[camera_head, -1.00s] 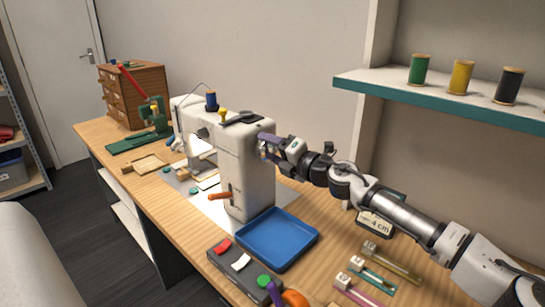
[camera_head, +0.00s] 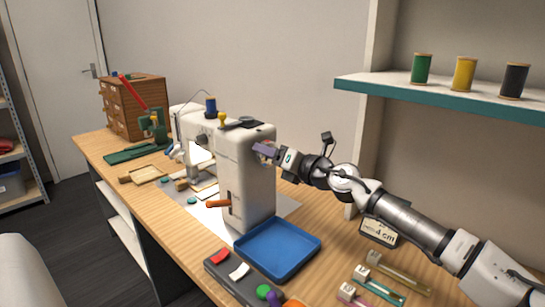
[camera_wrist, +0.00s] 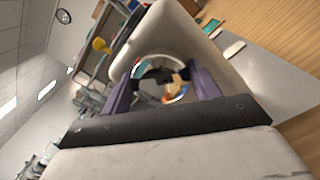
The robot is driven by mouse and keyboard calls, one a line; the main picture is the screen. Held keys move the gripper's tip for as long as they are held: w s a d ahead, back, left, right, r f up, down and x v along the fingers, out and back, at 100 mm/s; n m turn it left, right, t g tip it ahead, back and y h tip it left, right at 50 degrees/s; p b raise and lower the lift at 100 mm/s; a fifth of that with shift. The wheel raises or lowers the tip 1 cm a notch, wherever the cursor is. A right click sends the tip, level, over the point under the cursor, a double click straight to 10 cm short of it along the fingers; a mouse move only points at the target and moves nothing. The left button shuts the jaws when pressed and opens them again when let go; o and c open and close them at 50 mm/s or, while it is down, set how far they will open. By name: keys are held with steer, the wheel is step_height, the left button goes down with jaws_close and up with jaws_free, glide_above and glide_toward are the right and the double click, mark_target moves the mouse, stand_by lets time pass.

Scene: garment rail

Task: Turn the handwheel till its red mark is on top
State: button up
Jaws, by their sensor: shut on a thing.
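The white sewing machine (camera_head: 250,185) stands on the table, and its handwheel is on the right end, mostly hidden behind my gripper in the head view. My gripper (camera_head: 263,150) is up against that end, with purple fingers. In the wrist view, the round metallic handwheel (camera_wrist: 150,70) lies between the two fingers of my gripper (camera_wrist: 165,80), which is shut on it. A small orange-red patch shows low on the right of the wheel, beside a blue one; I cannot tell for sure that it is the red mark.
A blue tray (camera_head: 277,249) lies in front of the machine. A sign reading 4 cm (camera_head: 380,232) stands below my arm. A shelf (camera_head: 450,100) with green, yellow and black spools hangs above right. A wooden drawer cabinet (camera_head: 133,105) stands at the far left.

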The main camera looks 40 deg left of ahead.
steer(key=shift+f, duration=0.1)
steer(key=o, duration=1)
steer(key=shift+c, duration=0.2)
steer(key=s+d+b, duration=0.1)
steer(key=d+b, duration=0.1)
steer(key=d, duration=1.1)
steer(key=shift+d, duration=0.4)
